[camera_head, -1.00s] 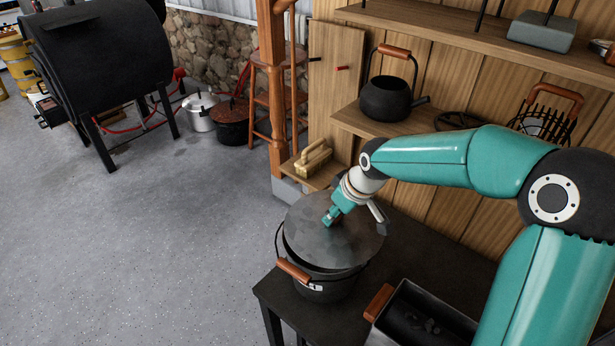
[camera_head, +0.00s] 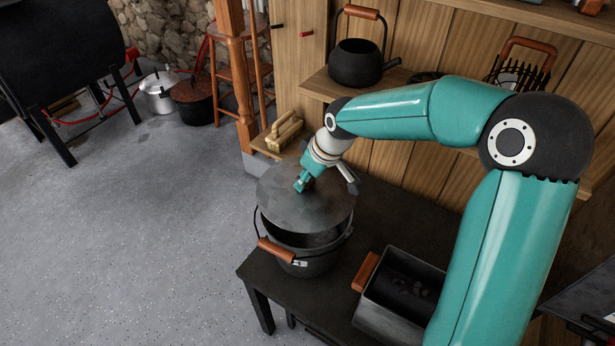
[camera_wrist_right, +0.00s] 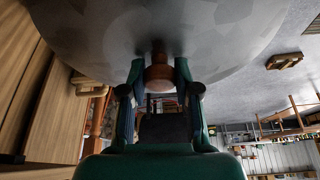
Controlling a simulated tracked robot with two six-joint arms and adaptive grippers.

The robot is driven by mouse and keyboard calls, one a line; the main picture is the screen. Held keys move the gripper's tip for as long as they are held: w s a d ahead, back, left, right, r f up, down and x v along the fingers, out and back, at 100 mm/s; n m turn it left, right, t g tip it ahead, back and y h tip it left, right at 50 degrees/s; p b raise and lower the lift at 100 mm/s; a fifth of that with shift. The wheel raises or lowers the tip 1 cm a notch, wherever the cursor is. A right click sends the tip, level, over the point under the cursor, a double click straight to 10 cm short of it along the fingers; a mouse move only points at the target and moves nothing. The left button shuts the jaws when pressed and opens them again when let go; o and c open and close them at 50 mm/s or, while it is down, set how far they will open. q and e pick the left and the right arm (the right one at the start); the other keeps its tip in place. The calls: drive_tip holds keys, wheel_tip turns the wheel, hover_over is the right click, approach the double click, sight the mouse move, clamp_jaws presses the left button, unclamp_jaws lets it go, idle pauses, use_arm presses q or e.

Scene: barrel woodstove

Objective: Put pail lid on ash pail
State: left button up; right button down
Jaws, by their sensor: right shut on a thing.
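The pail lid (camera_head: 318,210) is a grey metal disc with a brown knob (camera_wrist_right: 160,76). My right gripper (camera_head: 302,184) is shut on the knob. In the right wrist view, both fingers (camera_wrist_right: 158,80) flank the knob under the big grey disc. The ash pail (camera_head: 322,264) is black with a wood-gripped bail handle and stands on a dark table. The lid hangs over the pail's far part, off centre. The near part of the dark opening shows below the lid's edge, so the lid is not seated. My left gripper is out of view.
The dark table (camera_head: 385,215) also holds a metal box with a wooden handle (camera_head: 400,290), right of the pail. A brush (camera_head: 284,130) lies on a low ledge behind. A black kettle (camera_head: 356,64) stands on the wall shelf. Open floor lies left of the table.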

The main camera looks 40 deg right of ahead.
sight(311, 189)
drive_tip(key=shift+f+b, duration=2.15)
drive_tip(key=shift+f, duration=0.55)
drive_tip(key=shift+r, duration=0.1)
drive_tip(key=shift+f+b, duration=0.85)
drive_tip(key=shift+b, duration=0.2)
idle(0.6)
drive_tip(key=shift+c, duration=2.2)
unclamp_jaws()
